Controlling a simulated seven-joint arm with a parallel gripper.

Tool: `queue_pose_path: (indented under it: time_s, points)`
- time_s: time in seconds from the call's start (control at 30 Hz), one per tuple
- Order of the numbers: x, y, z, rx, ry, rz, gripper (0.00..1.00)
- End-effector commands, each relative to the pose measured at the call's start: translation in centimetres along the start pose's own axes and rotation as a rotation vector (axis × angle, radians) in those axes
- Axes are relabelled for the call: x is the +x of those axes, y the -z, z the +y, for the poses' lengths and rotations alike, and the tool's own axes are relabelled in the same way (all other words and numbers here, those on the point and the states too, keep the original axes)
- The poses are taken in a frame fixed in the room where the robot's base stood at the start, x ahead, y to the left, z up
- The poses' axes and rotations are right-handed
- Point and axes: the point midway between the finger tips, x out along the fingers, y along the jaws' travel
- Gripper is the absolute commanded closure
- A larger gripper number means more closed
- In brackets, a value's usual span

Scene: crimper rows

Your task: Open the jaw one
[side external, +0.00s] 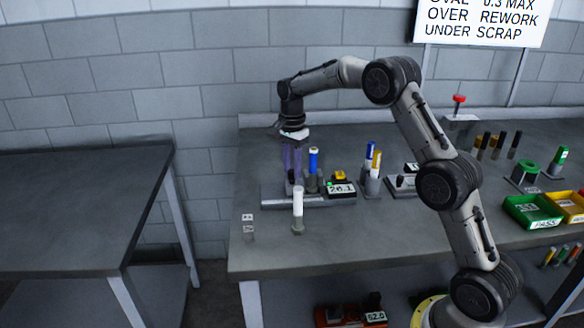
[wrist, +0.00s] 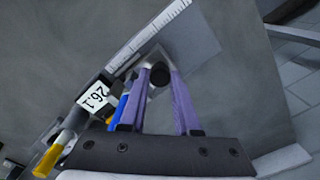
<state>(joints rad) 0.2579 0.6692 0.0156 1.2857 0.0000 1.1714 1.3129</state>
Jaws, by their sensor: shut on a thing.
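A gauge with a grey bar base (side external: 275,197) lies on the bench. Its display (side external: 341,190) reads 26.1, and it also shows in the wrist view (wrist: 93,98). A ruled scale (wrist: 150,38) runs along the bar. My gripper (side external: 291,180) points down over the bar with its purple fingers. In the wrist view, my gripper (wrist: 159,68) is shut on a dark round knob (wrist: 160,75) on the gauge. Which jaw the knob belongs to cannot be told. A blue cylinder (side external: 313,162) stands upright just right of my fingers, and partly shows behind them in the wrist view (wrist: 122,110).
A white-topped cylinder (side external: 298,203) stands upright in front of the bar. Blue and yellow-white cylinders (side external: 371,160) stand in a block to the right. Green (side external: 530,212) and yellow (side external: 568,205) bins sit at the far right. Bench surface left of the gauge is mostly clear.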

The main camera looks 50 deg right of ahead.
Motion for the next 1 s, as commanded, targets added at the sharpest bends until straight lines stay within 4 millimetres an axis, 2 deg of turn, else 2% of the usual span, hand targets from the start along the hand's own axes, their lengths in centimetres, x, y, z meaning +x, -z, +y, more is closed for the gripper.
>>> queue_pose_path:
  time_s: [0.67, 1.0]
  points:
    - [-0.1, 0.0, 0.0, 0.000, 0.001, 0.000, 1.00]
    - [-0.1, -2.1, -2.2, -0.001, 0.004, 0.000, 1.00]
